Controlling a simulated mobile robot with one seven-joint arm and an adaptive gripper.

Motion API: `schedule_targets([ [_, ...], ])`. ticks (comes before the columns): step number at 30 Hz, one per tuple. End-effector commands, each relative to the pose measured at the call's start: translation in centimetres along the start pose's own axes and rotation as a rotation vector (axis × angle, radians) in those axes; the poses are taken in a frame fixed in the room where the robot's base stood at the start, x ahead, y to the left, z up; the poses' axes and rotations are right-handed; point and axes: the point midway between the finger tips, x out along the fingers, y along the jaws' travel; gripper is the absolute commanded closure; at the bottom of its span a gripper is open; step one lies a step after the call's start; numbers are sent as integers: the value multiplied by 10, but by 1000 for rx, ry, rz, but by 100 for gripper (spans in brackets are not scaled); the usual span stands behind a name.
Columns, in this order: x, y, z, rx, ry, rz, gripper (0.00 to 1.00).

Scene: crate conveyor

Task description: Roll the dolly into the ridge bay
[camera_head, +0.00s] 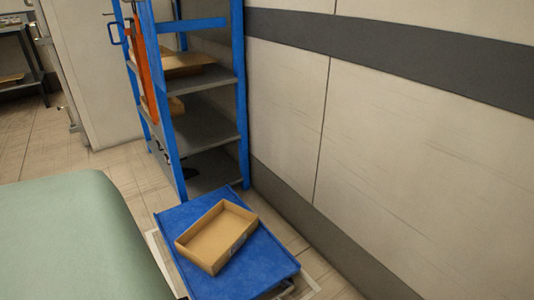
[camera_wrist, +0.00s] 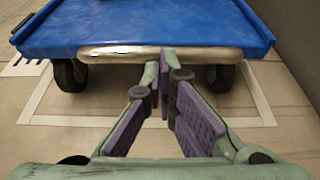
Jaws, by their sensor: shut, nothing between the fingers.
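The blue dolly (camera_head: 270,276) stands on the floor against the blue rack, with an open cardboard box (camera_head: 190,250) on its deck. In the wrist view the dolly's edge (camera_wrist: 160,27) spans the top, with a metal bar below it and two dark wheels (camera_wrist: 70,75) on the floor. A white floor outline (camera_wrist: 150,122) runs around the near side of the dolly, and both visible wheels are inside it. My gripper (camera_wrist: 168,80), with purple pads, is shut and empty, its tips at the bar; contact is unclear. The gripper is not in the head view.
A blue rack (camera_head: 238,100) with grey shelves and cardboard boxes stands behind the dolly. A pale wall (camera_head: 400,170) runs close along the right. My green body fills the lower left of the head view. Tiled floor (camera_head: 30,155) is open at the far left.

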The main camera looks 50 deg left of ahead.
Motion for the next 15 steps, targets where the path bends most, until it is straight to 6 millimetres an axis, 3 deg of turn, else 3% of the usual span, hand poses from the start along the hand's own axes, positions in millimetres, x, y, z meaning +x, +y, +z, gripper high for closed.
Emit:
schedule_targets([
  [15,-46,-1,-17,-1,2,-1,100],
])
